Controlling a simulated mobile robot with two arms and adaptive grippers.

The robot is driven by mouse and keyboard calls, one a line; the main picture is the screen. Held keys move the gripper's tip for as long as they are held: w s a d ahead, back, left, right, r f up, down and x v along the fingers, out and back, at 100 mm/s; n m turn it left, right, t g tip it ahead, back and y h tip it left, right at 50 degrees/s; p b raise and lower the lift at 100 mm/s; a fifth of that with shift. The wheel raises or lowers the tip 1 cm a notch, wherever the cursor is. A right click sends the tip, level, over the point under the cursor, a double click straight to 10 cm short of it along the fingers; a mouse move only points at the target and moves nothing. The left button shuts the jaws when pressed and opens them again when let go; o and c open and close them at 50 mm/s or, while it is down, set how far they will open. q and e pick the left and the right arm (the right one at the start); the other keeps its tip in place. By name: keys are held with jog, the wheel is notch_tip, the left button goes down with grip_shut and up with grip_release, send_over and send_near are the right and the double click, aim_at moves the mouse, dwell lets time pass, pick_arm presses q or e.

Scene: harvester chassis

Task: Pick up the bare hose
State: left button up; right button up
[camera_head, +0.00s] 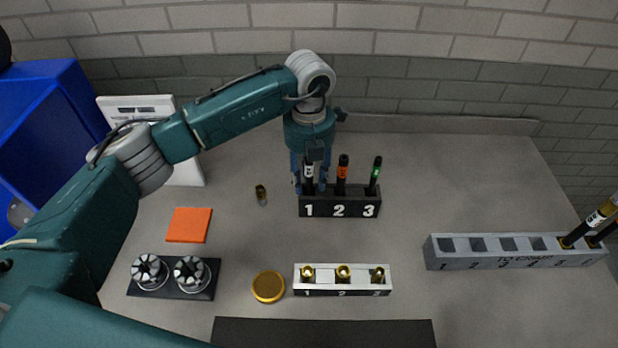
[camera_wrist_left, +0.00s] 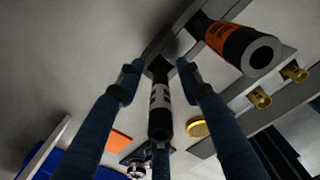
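Three upright black hoses stand in a black rack (camera_head: 325,209) marked 1, 2, 3. The slot 1 hose (camera_head: 309,171) has a white label, the slot 2 hose (camera_head: 342,170) an orange one and the slot 3 hose (camera_head: 376,172) a green one. My left gripper (camera_head: 311,180) points down at slot 1. In the left wrist view its fingers (camera_wrist_left: 158,72) are open on either side of the white-labelled hose (camera_wrist_left: 160,105), with gaps showing. The orange-labelled hose (camera_wrist_left: 232,43) is just beside one finger. My right gripper is not in view.
A white rack (camera_head: 343,291) holds brass fittings in front. A loose fitting (camera_head: 261,194), orange square (camera_head: 188,225), gold disc (camera_head: 268,286) and two-knob block (camera_head: 173,276) are left. A grey crate (camera_head: 516,252) at right holds hoses with gold ends. A blue bin (camera_head: 50,120) stands far left.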

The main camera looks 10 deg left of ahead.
pick_arm(q)
jog(key=shift+f, duration=0.2)
grip_shut()
jog(key=shift+w+r, duration=0.1)
jog(key=shift+r, duration=0.1)
